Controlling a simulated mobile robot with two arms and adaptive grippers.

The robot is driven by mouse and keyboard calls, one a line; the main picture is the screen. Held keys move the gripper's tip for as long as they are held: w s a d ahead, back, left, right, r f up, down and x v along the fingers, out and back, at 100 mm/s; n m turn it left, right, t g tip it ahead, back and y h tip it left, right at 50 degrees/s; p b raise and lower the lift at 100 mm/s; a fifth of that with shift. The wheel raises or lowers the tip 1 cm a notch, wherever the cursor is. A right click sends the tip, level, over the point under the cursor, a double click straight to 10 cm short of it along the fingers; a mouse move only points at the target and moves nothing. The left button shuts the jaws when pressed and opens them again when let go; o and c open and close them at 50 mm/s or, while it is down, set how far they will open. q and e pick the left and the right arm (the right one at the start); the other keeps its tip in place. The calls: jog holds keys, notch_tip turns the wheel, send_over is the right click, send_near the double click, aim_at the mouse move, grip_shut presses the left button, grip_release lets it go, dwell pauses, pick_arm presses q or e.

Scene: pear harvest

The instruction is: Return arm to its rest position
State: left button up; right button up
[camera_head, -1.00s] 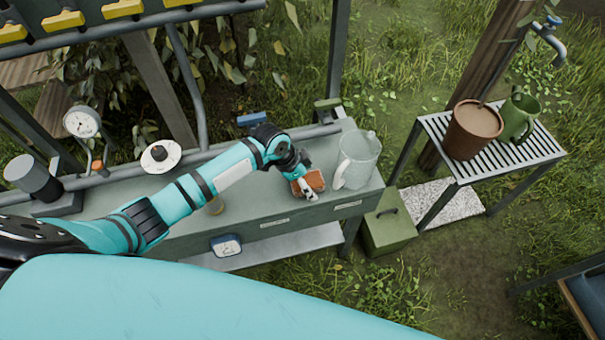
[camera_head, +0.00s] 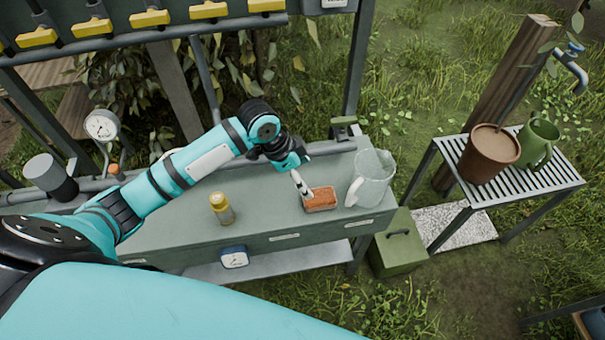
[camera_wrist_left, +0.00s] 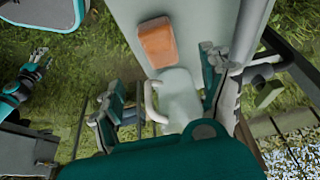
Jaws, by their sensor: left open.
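My left arm reaches from the left across the grey-green bench (camera_head: 265,222). My left gripper (camera_head: 299,180) is open and empty. It hangs above the bench, at the upper left of an orange-brown block (camera_head: 321,200). In the head view a pale fingertip overlaps the block's edge; I cannot tell the height between them. In the left wrist view the open fingers (camera_wrist_left: 160,85) stand apart on either side of a clear jug (camera_wrist_left: 178,95), which appears beyond them. The block (camera_wrist_left: 157,43) lies on the bench there. A teal and black arm end, seemingly my right gripper (camera_wrist_left: 30,75), shows at the far left; its jaws are unclear.
The clear jug (camera_head: 372,180) stands at the bench's right end. A yellow-capped jar (camera_head: 222,208) stands below my left forearm. A gauge (camera_head: 102,125) and pipe lie behind. A slatted stand (camera_head: 545,172) at right holds a brown pot (camera_head: 488,153) and green pitcher (camera_head: 541,140).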

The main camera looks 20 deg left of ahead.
pick_arm(q)
jog(key=s+d+f+n, duration=0.25)
jog(key=s+d, duration=0.25)
jog(key=s, duration=0.4)
jog(key=s+a+n+t+y, duration=0.1)
jog(key=s+a+n+y, duration=0.15)
jog(key=s, duration=0.45)
jog(key=s+a+n+y, duration=0.1)
jog(key=s+a+n, duration=0.3)
jog(key=s, duration=0.3)
notch_tip(320, 180, down, 27)
jog(key=s+g, duration=0.1)
jog(key=s, duration=0.1)
jog(key=s+a+f+g, duration=0.1)
jog(key=s+a+f, duration=0.2)
jog(key=s+f, duration=1.1)
jog(key=shift+s+f, duration=0.3)
jog(key=shift+f, duration=0.05)
